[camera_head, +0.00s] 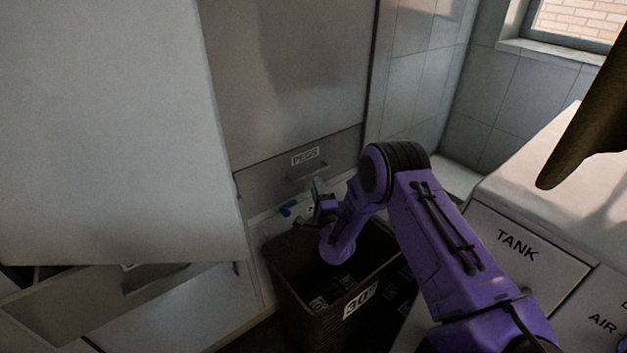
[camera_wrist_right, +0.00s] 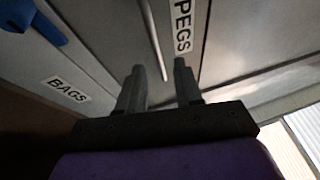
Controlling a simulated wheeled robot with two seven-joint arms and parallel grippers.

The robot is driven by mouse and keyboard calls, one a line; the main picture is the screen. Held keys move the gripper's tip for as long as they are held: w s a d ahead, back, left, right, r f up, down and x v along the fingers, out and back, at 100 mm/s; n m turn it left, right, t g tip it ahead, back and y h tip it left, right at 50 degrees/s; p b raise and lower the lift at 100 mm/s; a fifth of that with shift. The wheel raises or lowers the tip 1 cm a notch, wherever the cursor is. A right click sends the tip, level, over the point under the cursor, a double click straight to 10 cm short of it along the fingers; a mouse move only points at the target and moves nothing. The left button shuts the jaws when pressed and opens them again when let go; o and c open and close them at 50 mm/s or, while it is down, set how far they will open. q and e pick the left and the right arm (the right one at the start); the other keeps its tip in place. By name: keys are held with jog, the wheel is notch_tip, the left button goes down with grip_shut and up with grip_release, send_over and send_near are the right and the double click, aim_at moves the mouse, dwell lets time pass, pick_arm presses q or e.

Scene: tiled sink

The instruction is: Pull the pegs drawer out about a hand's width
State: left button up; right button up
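The pegs drawer (camera_head: 267,182) is a grey front with a white PEGS label (camera_head: 305,156) and a slim bar handle (camera_head: 308,172) below the label. It looks flush with the cabinet panel above. My right gripper (camera_head: 321,194) is close in front of the handle, slightly below it. My left gripper is not in view.
A brown basket (camera_head: 310,300) marked 30° stands under my right forearm. A blue object (camera_head: 288,208) is below the pegs drawer. A BAGS label (camera_wrist_right: 66,89) shows on a neighbouring front. A pale panel (camera_head: 115,130) fills the left. A TANK-labelled unit (camera_head: 517,245) stands right.

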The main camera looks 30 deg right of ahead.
jog(key=x, duration=0.5)
jog(key=shift+w+f, duration=0.1)
jog(key=shift+f, duration=0.05)
grip_shut()
dwell(1.2)
